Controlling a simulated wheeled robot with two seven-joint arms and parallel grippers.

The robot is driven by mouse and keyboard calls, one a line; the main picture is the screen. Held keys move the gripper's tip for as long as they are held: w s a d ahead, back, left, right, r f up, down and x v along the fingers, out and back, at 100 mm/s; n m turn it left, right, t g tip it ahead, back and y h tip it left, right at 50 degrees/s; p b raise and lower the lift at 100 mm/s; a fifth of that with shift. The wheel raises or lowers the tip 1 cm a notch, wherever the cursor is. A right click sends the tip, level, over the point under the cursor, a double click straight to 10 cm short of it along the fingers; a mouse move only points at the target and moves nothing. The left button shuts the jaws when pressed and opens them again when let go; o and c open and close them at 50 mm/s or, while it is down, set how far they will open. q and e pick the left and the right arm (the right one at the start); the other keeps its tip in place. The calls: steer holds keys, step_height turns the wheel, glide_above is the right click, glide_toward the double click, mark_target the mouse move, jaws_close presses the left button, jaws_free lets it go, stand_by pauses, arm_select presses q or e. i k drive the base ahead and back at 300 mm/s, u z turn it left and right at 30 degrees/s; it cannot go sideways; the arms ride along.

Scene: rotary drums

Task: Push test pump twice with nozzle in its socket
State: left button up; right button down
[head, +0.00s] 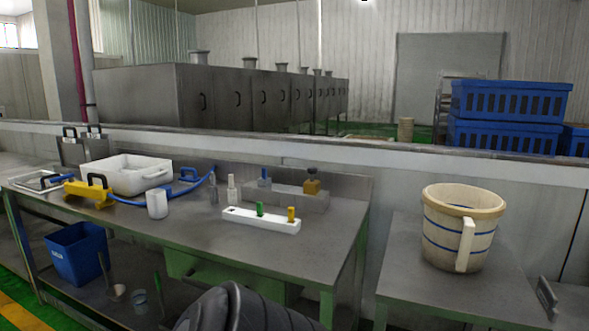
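A yellow device with a black handle, which looks like the test pump (88,192), sits on the left part of the steel bench. A blue hose (190,190) runs from it to the right along the bench and rises to an end near the bench's back. A small slim grey piece (214,190) stands by that end; I cannot tell if it is the nozzle. A brass block with a dark knob (312,187) sits on a grey raised block (285,196) farther right; I cannot tell whether it is the socket. Neither gripper is in view.
A white tub (125,175) and a white cup (157,205) stand near the pump. A white rack (262,220) holds green and yellow pieces. A cream bucket (462,228) stands on the right table (430,285). A gap separates the tables. The bench front is mostly clear.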

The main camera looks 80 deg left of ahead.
mark_target(312, 171)
steer(key=u, duration=2.7)
